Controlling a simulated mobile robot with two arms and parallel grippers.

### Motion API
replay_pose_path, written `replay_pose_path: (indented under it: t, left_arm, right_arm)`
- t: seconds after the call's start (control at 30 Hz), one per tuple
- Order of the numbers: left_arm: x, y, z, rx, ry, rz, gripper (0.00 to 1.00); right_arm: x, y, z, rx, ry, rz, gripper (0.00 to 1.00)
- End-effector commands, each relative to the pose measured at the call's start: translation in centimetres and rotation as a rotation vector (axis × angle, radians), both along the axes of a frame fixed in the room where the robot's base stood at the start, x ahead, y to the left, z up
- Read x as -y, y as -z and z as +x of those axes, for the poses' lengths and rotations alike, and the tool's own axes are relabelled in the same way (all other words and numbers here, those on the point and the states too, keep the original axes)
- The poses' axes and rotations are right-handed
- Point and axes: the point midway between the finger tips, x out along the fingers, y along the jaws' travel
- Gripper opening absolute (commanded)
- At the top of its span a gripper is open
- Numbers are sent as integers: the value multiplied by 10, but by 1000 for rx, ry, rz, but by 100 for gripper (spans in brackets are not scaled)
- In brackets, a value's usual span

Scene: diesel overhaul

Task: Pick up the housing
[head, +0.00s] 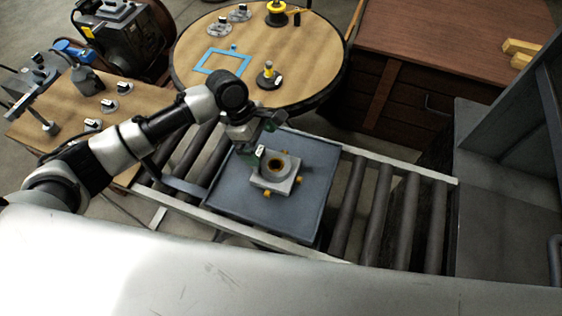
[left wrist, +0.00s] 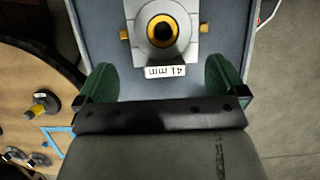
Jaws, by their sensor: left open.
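The housing (head: 276,172) is a light grey block with a round raised bore and small brass-coloured fittings at its sides. It sits on a blue-grey tray (head: 225,190) on the roller conveyor. In the left wrist view the housing (left wrist: 162,50) is at the top centre, with a "41 mm" label on its near face. My left gripper (head: 264,138) is beside and above the housing in the head view. Its green fingers (left wrist: 158,84) are spread apart with nothing between them, short of the housing. My right gripper is not in view.
A round wooden table (head: 300,60) with a blue frame (head: 222,61) and several small parts stands behind the conveyor. A workbench (head: 60,115) is at left. Bare rollers (head: 375,210) lie right of the tray. A brown cabinet (head: 450,40) stands at back right.

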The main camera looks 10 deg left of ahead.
Motion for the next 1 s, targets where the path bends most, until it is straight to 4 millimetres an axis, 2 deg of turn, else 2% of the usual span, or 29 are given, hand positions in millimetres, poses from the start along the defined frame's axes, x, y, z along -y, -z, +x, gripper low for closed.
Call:
replay_pose_path:
  t: [0.1, 0.23, 0.37, 0.6, 0.9, 1.0]
  left_arm:
    - [7, 15, -2, -2, 1, -2, 100]
    - [10, 23, -2, 1, 2, -1, 100]
    - [16, 34, -5, -1, 3, -1, 100]
    - [28, 67, -8, -1, 3, 0, 100]
    - [30, 72, -8, 1, 4, -1, 100]
    - [29, 72, -8, 1, 3, -1, 85]
  right_arm:
    - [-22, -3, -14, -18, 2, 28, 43]
    - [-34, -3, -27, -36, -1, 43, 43]
    - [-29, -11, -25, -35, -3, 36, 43]
    - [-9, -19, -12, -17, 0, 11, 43]
    - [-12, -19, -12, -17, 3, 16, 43]
    - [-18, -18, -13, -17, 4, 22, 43]
